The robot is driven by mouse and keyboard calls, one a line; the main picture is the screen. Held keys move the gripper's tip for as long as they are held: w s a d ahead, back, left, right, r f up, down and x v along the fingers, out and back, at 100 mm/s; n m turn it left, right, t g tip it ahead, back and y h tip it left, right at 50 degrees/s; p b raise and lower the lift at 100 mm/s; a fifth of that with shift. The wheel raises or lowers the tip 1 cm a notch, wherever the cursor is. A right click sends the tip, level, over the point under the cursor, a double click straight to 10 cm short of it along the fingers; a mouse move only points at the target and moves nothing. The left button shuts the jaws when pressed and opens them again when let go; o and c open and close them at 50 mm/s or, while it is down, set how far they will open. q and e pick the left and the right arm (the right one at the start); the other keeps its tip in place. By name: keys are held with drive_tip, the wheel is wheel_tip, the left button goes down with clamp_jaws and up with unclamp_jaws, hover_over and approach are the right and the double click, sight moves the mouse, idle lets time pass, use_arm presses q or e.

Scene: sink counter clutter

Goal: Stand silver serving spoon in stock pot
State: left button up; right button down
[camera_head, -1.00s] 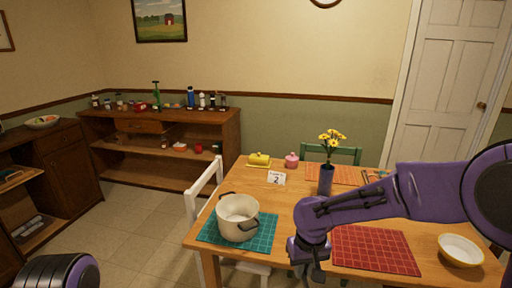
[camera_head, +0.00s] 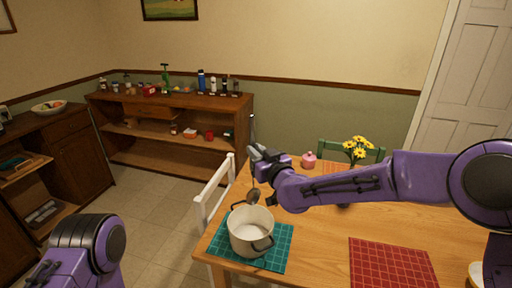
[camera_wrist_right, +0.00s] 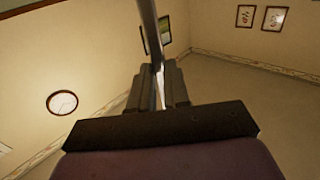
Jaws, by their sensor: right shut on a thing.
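The cream stock pot (camera_head: 250,240) stands open on the teal placemat (camera_head: 282,240), its inside looking empty. My right gripper (camera_head: 256,156) is above and behind the pot in the head view, shut on the silver serving spoon (camera_head: 253,194). The spoon hangs nearly upright, handle up and bowl down. Its bowl shows by the pot's far rim; whether it is over the opening or behind it I cannot tell. In the right wrist view the spoon's handle (camera_wrist_right: 149,28) runs up between the closed fingers (camera_wrist_right: 158,78). My left gripper is out of view.
A red placemat (camera_head: 390,265), a pink pot (camera_head: 309,160) and yellow flowers (camera_head: 357,147) are on the wooden table (camera_head: 320,235). A white chair (camera_head: 215,195) stands at the table's left side. My right forearm hides part of the table.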

drive_tip(key=b, duration=0.4)
hover_over(252, 186)
drive_tip(key=s, duration=0.2)
wheel_tip(252, 186, down, 6)
drive_tip(key=f+b, duration=0.4)
drive_tip(key=f, duration=0.1)
drive_tip(key=f+b, duration=0.2)
drive_tip(key=f, duration=0.1)
drive_tip(key=shift+w+d, duration=0.1)
drive_tip(key=shift+d, duration=0.3)
drive_tip(key=c, duration=1)
unclamp_jaws()
drive_tip(key=b+v, duration=0.3)
drive_tip(key=v, duration=0.7)
drive_tip(key=shift+s+d, duration=0.2)
drive_tip(key=shift+s, duration=0.1)
